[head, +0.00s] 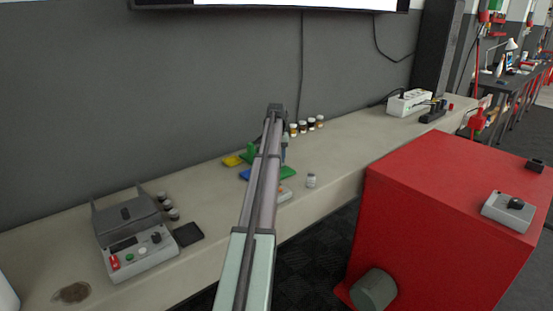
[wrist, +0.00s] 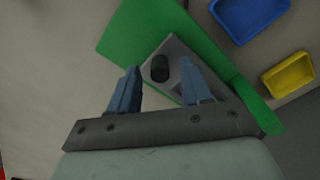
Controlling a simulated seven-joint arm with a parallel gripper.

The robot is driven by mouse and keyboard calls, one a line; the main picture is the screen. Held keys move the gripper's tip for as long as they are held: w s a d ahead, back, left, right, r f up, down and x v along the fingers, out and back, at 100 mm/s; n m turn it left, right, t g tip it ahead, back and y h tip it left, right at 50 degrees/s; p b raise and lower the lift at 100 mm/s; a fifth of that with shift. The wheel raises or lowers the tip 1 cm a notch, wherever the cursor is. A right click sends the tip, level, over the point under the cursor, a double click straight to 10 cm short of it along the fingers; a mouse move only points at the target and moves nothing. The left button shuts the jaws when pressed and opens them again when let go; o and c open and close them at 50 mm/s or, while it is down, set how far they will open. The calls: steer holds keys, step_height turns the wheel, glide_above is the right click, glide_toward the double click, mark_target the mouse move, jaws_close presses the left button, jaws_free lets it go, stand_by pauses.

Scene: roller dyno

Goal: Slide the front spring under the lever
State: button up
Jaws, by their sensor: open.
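My gripper (wrist: 159,67) is open in the wrist view. Its two blue fingers stand apart over a green plate (wrist: 128,45). Ahead of and between the fingertips is a grey block (wrist: 178,52) with a short dark cylinder (wrist: 159,69) on it. Nothing is clearly held. I cannot make out for sure which part is the front spring or the lever; the fingers and palm hide part of the block. In the head view, my arm covers much of this spot, and green parts (head: 250,152) show beside it on the bench.
A blue tray (wrist: 250,16) and a yellow tray (wrist: 288,75) lie right of the green plate. A red cabinet (head: 440,225) stands at the right.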

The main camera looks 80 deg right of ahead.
steer(key=shift+f, duration=0.25)
steer(key=shift+c, duration=0.3)
jaws_close()
